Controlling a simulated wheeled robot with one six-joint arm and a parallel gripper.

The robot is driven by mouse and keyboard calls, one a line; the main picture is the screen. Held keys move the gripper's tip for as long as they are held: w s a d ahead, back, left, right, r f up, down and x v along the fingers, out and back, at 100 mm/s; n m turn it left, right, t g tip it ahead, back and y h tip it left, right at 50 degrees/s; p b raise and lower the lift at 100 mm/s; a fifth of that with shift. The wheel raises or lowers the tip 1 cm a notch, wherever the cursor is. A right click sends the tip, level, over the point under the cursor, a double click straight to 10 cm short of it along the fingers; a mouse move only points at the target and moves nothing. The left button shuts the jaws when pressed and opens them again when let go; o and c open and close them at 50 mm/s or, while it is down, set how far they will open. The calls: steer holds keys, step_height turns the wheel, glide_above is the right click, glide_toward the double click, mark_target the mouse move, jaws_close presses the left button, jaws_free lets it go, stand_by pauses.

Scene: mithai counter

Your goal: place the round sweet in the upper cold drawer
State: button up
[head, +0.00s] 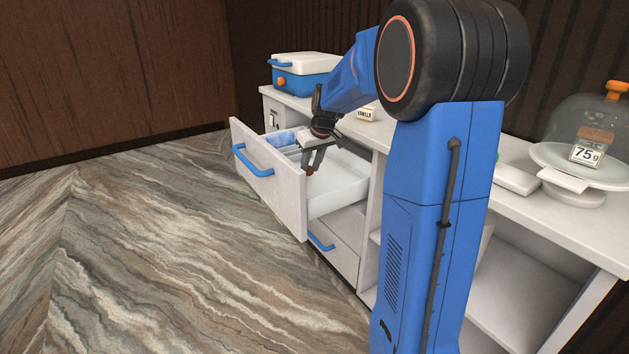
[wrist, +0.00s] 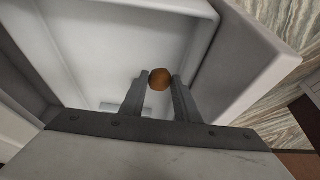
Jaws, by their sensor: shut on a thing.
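The round sweet (wrist: 160,79) is a small brown ball between my gripper's fingertips in the wrist view. It also shows as a small brown spot in the head view (head: 309,170). My gripper (wrist: 161,80) is shut on it and points down into the open upper drawer (head: 286,187). In the head view my gripper (head: 312,165) is over the drawer's right part. The drawer has a white inside, a grey-white front and a blue handle. I cannot tell whether the sweet touches the drawer floor.
A lower drawer (head: 336,245) with a blue handle is below. A blue cool box (head: 302,75) with a white lid stands at the counter's far end. A scale reading card (head: 587,154) and glass dome (head: 590,115) stand at the right. The drawer's walls rise around my gripper.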

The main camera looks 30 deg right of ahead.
steer(key=shift+w+f, duration=0.15)
steer(key=shift+f, duration=4.8)
steer(key=o, duration=1)
steer(key=shift+f, duration=0.1)
steer(key=v, duration=1.2)
